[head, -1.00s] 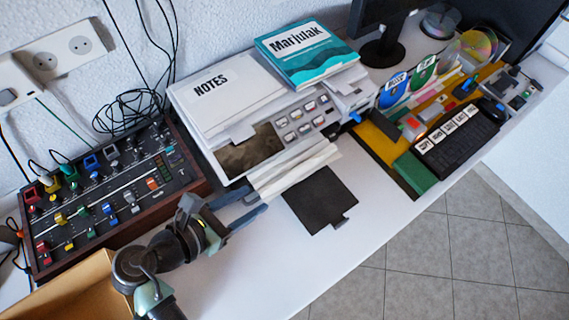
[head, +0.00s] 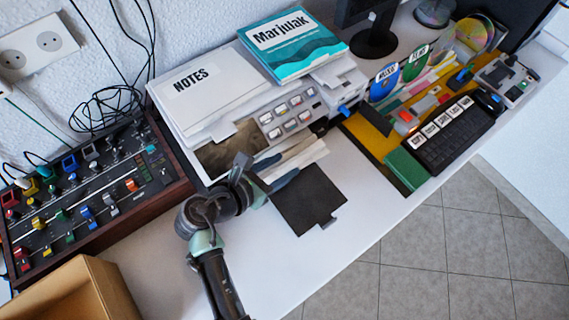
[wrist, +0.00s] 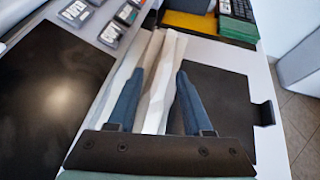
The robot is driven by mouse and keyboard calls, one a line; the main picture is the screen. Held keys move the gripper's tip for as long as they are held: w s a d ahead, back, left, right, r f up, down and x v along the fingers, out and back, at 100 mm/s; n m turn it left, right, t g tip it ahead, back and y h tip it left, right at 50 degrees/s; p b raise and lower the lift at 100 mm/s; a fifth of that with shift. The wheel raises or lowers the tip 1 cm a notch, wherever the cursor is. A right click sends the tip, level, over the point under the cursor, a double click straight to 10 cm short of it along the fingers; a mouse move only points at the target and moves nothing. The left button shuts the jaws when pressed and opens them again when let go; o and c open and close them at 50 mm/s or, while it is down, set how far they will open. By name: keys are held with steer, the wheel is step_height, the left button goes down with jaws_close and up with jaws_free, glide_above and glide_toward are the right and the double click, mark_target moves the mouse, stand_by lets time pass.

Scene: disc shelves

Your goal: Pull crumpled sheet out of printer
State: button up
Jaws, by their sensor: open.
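The printer (head: 262,118) stands against the wall, with a dark panel on its front left and rows of buttons. A pale crumpled sheet (head: 305,150) sticks out along its front edge. In the wrist view the sheet (wrist: 156,110) runs lengthwise between my two blue fingers, with folds along it. My gripper (wrist: 160,70) is open, one finger on each side of the sheet or over its edges; I cannot tell whether they touch it. In the head view my wrist partly hides the sheet's near end. A black flap (head: 308,200) lies in front of the printer.
Notes (head: 195,85) and a teal book (head: 292,45) lie on the printer. A mixer panel (head: 85,190) and an open cardboard box (head: 75,295) are at left. Disc holders and a black keypad (head: 450,135) are at right.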

mark_target(307, 198)
steer(key=shift+w+d+f, duration=0.3)
steer(key=shift+w+d, duration=0.15)
jaws_close()
steer(key=shift+s, duration=0.1)
steer(key=shift+s+d+r+p, duration=0.2)
steer(key=shift+s+d+p, duration=0.55)
steer(key=shift+s+p, duration=0.3)
steer(key=shift+s+d+p, duration=0.8)
steer(key=shift+s+p, duration=0.15)
steer(key=shift+s, duration=0.15)
steer(key=shift+s+d+p, duration=0.8)
steer(key=shift+s+p, duration=0.15)
steer(key=shift+s, duration=0.1)
